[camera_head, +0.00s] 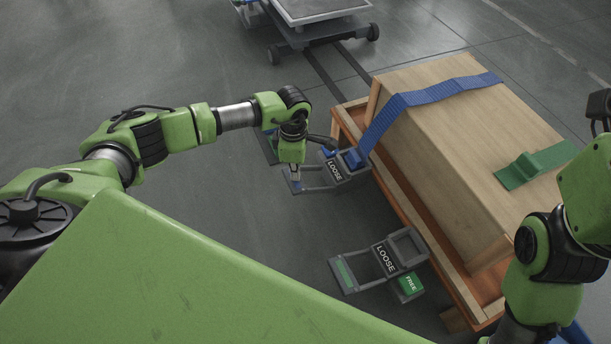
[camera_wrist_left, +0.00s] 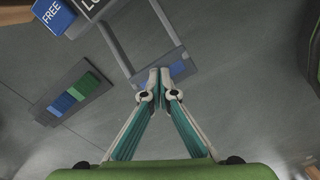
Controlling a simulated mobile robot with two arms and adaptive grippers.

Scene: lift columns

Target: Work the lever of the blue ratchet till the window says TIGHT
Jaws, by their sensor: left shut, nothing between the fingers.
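The blue ratchet (camera_head: 353,160) sits at the left side of the crate, with the blue strap (camera_head: 425,97) running from it. Its window (camera_head: 335,171) reads LOOSE. A blue tab (camera_wrist_left: 52,13) marked FREE shows in the left wrist view. The ratchet's grey lever frame (camera_head: 318,189) points left, with a blue patch on its end bar (camera_wrist_left: 178,70). My left gripper (camera_head: 295,181) points down at that end bar. Its fingers (camera_wrist_left: 160,82) are shut with nothing between them, and the tips overlap the bar in view. I cannot tell whether they touch it. My right gripper is not in view.
A green ratchet (camera_head: 386,257), also reading LOOSE, has its lever pointing left. The wooden crate (camera_head: 460,150) bears a green strap piece (camera_head: 530,167) and rests on an orange pallet (camera_head: 405,208). A plate with blue and green bars (camera_wrist_left: 73,93) lies nearby. A cart (camera_head: 320,30) stands behind.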

